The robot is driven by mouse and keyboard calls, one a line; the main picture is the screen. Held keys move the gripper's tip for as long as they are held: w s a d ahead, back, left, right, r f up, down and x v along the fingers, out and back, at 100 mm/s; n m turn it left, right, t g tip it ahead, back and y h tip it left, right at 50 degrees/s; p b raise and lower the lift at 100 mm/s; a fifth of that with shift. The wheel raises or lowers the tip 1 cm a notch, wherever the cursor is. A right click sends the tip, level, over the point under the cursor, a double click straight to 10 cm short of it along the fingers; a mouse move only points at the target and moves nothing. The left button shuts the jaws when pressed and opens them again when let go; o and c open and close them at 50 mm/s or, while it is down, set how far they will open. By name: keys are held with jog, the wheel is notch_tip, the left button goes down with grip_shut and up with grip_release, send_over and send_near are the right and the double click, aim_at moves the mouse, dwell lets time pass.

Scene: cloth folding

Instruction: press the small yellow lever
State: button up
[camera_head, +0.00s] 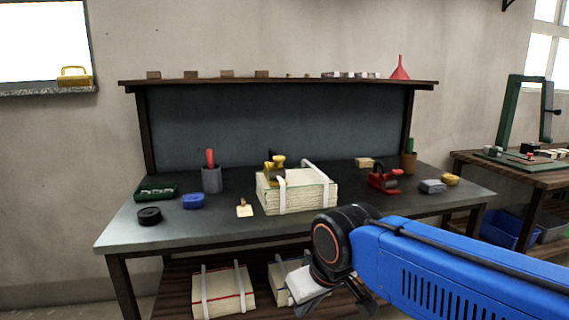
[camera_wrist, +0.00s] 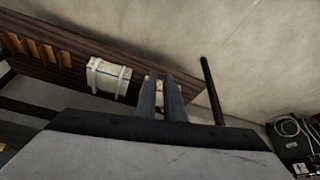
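A small yellow-and-black device with a yellow top part (camera_head: 277,160) stands on the left part of a strapped cream bundle (camera_head: 310,195) on the workbench. The yellow top part looks like the lever, but its shape is too small to make out well. My gripper (camera_wrist: 161,80) shows two grey fingers with a narrow gap between them and nothing clearly held. In the head view it is low in front of the bench, partly hidden by my arm, below and apart from the yellow device. The device is not seen in the wrist view.
The dark workbench (camera_head: 120,236) also holds a grey cup (camera_head: 211,180), a blue item (camera_head: 193,201), a black roll (camera_head: 149,216) and a red tool (camera_head: 382,179). More strapped bundles (camera_head: 222,291) lie on the lower shelf.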

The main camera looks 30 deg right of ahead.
jog(key=shift+m+g, duration=0.3)
jog(key=shift+m, duration=0.4)
jog(key=w+d+r, duration=0.1)
jog(key=w+r, duration=0.4)
jog(key=r, duration=0.2)
jog(key=w+d+r, duration=0.1)
jog(key=w+r, duration=0.5)
jog(key=r, duration=0.2)
jog(key=w+d+r, duration=0.2)
jog(key=w+r, duration=0.3)
jog(key=r, duration=0.2)
jog(key=shift+w+d+r, duration=0.1)
jog(key=shift+w+r, duration=0.2)
jog(key=shift+r, duration=0.05)
grip_shut()
jog(key=w+d+r+m, duration=0.1)
jog(key=w+d+r, duration=0.3)
jog(key=w+r, duration=0.4)
jog(key=w+d+r+g, duration=0.1)
jog(key=w+d+r, duration=0.3)
jog(key=w+r, duration=0.4)
jog(key=shift+m+h, duration=0.4)
jog(key=shift+w+d+f, duration=0.1)
send_over(279, 157)
jog(key=f, duration=1.2)
jog(key=shift+s, duration=0.2)
jog(key=shift+f, duration=0.7)
